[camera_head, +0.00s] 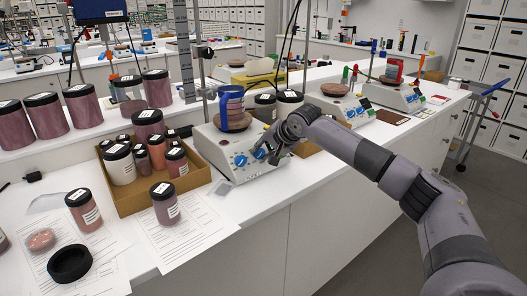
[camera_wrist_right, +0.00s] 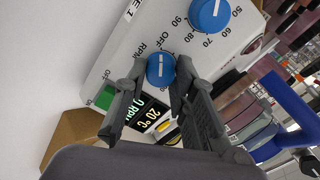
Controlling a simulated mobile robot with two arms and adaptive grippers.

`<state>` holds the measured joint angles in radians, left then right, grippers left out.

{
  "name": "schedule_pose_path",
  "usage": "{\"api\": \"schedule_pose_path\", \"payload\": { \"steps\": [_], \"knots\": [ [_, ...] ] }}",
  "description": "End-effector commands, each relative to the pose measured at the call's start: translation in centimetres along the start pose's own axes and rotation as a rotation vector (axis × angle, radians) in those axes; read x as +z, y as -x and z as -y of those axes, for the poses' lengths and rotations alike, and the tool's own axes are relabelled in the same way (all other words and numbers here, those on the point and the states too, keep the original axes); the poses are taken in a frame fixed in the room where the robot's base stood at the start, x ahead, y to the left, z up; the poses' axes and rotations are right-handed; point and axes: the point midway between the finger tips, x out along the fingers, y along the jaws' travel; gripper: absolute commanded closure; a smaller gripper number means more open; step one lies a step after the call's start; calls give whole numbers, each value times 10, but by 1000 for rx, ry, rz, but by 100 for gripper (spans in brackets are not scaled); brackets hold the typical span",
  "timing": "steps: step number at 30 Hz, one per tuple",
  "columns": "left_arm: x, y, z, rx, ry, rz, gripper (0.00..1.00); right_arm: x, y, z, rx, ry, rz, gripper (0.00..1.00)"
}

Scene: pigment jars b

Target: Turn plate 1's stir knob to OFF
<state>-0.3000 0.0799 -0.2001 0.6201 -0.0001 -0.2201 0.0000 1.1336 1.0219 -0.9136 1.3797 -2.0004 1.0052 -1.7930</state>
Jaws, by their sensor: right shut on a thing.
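Plate 1 (camera_head: 215,153) is a white hot-plate stirrer on the bench, with two blue knobs on its sloped front. Its stir knob (camera_wrist_right: 160,69) is blue with a white pointer line and sits beside the RPM and OFF marks. My right gripper (camera_wrist_right: 158,84) is shut on the stir knob, with a finger on either side; it reaches the panel from the right in the head view (camera_head: 267,153). The other blue knob (camera_wrist_right: 209,14) has a numbered scale. The display (camera_wrist_right: 146,113) appears to read 0 RPM and 20 °C, partly hidden by the fingers. My left gripper is out of view.
A blue-handled container (camera_head: 231,107) stands on plate 1. A cardboard tray (camera_head: 128,202) of jars is close on the left. More stirrer plates (camera_head: 340,106) stand farther right along the bench. Bare bench top (camera_head: 262,198) lies in front of plate 1.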

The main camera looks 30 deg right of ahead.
Motion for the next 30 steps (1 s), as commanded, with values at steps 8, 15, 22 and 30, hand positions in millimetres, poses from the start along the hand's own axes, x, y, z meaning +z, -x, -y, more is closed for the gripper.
{"api": "schedule_pose_path", "payload": {
  "steps": [8, 15, 22, 30],
  "knots": [
    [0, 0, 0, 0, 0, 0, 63, 0, 0, 0, 2, 7, 0, 100],
    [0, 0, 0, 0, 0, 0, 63, 0, 0, -1, 2, 6, 0, 67],
    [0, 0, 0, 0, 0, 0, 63, 0, 0, 0, 1, 5, 0, 55],
    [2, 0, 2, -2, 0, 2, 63, 0, 2, 0, 0, 4, -1, 55]
  ]
}}
